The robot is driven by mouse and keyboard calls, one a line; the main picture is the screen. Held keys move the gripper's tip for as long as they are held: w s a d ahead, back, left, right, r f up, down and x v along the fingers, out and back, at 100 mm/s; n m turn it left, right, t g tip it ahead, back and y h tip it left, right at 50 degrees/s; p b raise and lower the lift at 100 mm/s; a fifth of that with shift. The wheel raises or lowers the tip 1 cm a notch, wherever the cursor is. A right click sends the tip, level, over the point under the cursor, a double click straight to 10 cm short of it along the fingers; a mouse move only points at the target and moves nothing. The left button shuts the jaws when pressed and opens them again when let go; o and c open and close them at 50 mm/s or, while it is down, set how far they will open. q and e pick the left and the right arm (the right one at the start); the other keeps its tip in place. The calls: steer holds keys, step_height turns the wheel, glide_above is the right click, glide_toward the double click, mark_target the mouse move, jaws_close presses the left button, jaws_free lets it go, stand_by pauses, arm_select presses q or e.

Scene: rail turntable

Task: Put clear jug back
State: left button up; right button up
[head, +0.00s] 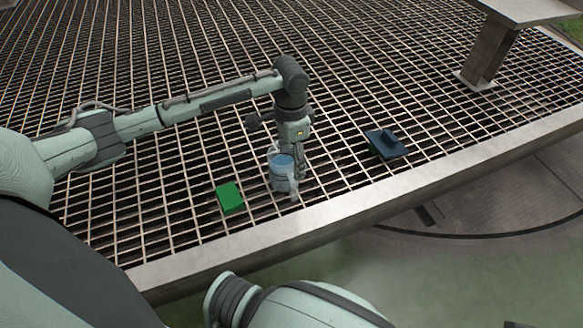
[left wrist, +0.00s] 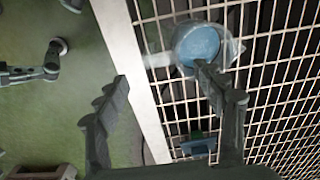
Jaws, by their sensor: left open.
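The clear jug (head: 282,172), with blue showing inside it, stands upright on the metal grating near its front edge. In the left wrist view the jug (left wrist: 214,40) is seen from above, at the top of the picture. My left gripper (head: 297,172) points down close beside the jug, on its right in the head view. In the left wrist view my left gripper (left wrist: 161,73) has its fingers spread, with nothing between the tips. One fingertip overlaps the jug's rim in the picture; I cannot tell whether it touches. My right gripper does not show.
A green block (head: 229,197) lies left of the jug. A dark blue item (head: 386,143) sits on something green to the right. A pale metal beam (head: 330,217) edges the grating (head: 180,200), with lower ground beyond. A post (head: 488,52) stands at the upper right.

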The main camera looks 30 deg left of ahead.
arm_select(q)
step_height(320, 180, up, 2)
steer(key=s+d+f+n+t+h, duration=0.25)
steer(key=s+d+f, duration=0.25)
steer(key=s+d, duration=0.35)
steer(key=s+a+n+t+y, duration=0.1)
steer(key=s+a+n+y, duration=0.3)
steer(key=s+a, duration=0.8)
steer(key=shift+a+f, duration=0.4)
steer(key=shift+a, duration=0.2)
